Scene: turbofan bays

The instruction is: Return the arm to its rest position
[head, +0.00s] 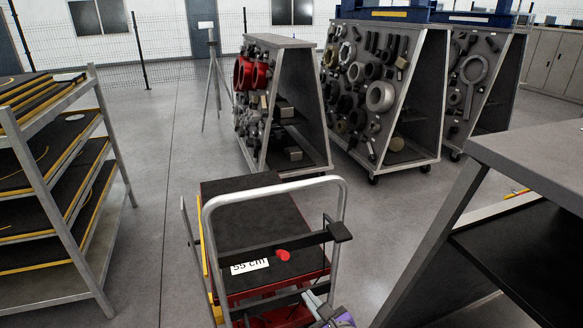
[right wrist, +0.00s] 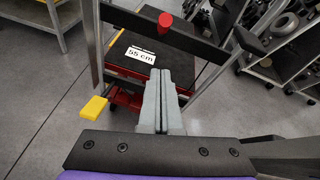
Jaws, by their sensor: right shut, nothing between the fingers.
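My right gripper (head: 328,312) shows at the bottom edge of the head view, partly cut off, with purple parts, beside the handle end of a cart. In the right wrist view its two grey fingers (right wrist: 162,100) are together and hold nothing. The cart (head: 262,215) has a dark top, a grey tubular handle, a red knob (head: 283,256) and a "55 cm" label. The fingers point toward the cart; I cannot tell whether they touch it. My left gripper is not in view.
A shelf rack (head: 100,188) with yellow-edged trays stands at the left. Tool-board carts (head: 297,140) stand behind the cart, with a tripod (head: 215,75) nearby. A grey workbench (head: 530,150) fills the right. Open floor (head: 165,140) lies between the rack and the boards.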

